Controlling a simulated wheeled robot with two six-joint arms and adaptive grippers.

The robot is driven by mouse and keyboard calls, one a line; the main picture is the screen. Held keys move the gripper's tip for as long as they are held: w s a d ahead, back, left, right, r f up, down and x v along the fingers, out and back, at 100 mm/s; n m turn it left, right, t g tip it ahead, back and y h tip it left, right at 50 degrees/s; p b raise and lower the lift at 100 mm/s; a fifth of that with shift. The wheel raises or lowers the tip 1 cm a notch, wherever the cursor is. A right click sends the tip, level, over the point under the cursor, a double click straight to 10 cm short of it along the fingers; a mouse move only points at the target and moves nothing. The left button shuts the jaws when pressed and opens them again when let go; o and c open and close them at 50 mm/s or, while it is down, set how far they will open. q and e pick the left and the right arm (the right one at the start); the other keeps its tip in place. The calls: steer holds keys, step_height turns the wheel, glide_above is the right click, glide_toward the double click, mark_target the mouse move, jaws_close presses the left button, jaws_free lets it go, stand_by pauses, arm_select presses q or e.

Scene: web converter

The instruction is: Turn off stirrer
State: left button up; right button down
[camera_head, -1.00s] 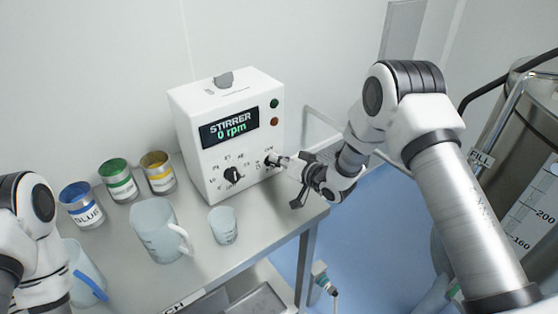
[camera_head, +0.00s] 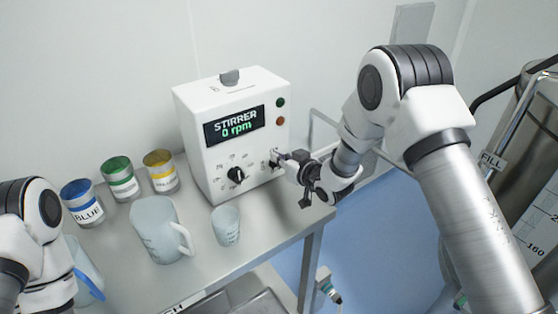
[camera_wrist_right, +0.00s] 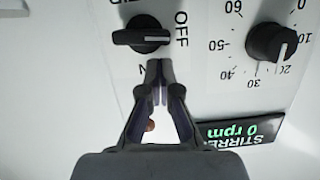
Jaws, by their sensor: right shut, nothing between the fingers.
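The stirrer box (camera_head: 205,160) is white and stands on the bench; its display (camera_head: 236,126) reads "STIRRER 0 rpm" in lit letters. A black rotary switch (camera_wrist_right: 143,36) with a bar handle and an "OFF" label shows in the right wrist view, upside down; another label beside it is partly covered by the fingers. A round dial (camera_wrist_right: 272,42) with a number scale sits beside it; it also shows in the head view (camera_head: 236,174). My right gripper (camera_wrist_right: 158,66) is shut and empty, fingertips at the switch's edge; I cannot tell whether they touch. My left gripper is out of view.
Blue (camera_head: 82,203), green (camera_head: 120,180) and yellow (camera_head: 160,173) cans stand left of the box. A large jug (camera_head: 158,230) and a small beaker (camera_head: 226,225) stand in front. A steel tank (camera_head: 530,190) is at the right.

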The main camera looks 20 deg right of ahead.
step_height(320, 180, up, 3)
steer(key=shift+w+d+r+p, duration=0.1)
steer(key=shift+p, duration=0.5)
steer(key=shift+s+d+f+b, duration=0.15)
steer(key=shift+s+d+b, duration=0.05)
steer(key=shift+s+b, duration=0.2)
steer(key=shift+s+d+f+b, duration=0.1)
steer(key=shift+s+d+b, duration=0.15)
steer(key=shift+s, duration=0.2)
steer(key=b, duration=0.2)
glide_toward(271, 144)
steer(key=s+d, duration=0.2)
steer(key=s, duration=0.2)
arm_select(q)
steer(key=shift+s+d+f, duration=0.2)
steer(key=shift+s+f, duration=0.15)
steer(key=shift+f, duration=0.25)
arm_select(e)
steer(key=shift+a+r, duration=0.15)
steer(key=shift+r, duration=0.15)
steer(key=shift+w, duration=0.15)
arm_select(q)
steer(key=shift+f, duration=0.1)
arm_select(e)
steer(key=shift+f, duration=0.1)
